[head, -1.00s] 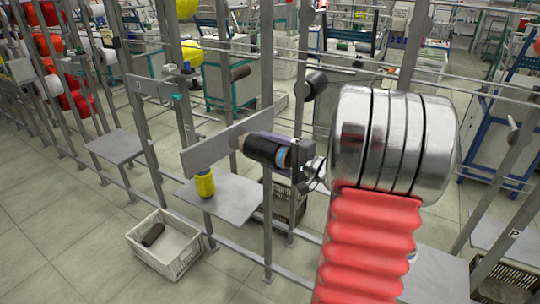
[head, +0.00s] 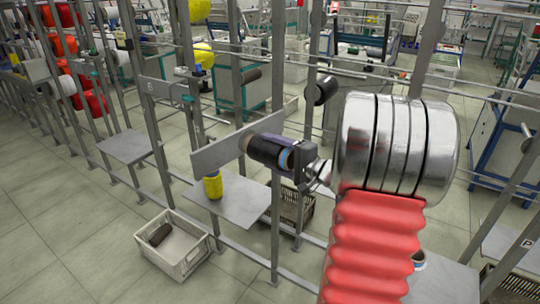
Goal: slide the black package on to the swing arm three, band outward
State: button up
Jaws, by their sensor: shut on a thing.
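The black package (head: 266,151) lies roughly level, with a blue-and-light band (head: 286,159) near its right end, on the side facing my gripper. My gripper (head: 303,160) is shut on that right end. The package's left end, with a brownish core showing, is at the grey plate (head: 212,152) of a swing arm on the rack. I cannot tell whether it touches the plate or sits on a peg there. A purple strip shows along the package's upper edge. No number is readable on this swing arm.
A yellow package (head: 213,186) stands on a grey shelf (head: 238,199) below. A white crate (head: 190,262) with a dark tube (head: 160,235) is on the floor. Rack posts (head: 275,225) and rails stand close around the package. Another black package (head: 326,90) hangs behind.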

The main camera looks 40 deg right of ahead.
jog(key=shift+f, duration=0.4)
dwell(0.6)
jog(key=o, duration=1.3)
jog(key=s, duration=0.4)
jog(key=s+d, duration=0.1)
jog(key=s, duration=0.4)
jog(key=s+d+r, duration=0.1)
jog(key=s, duration=0.3)
jog(key=shift+s+d, duration=0.25)
jog(key=shift+s, duration=0.05)
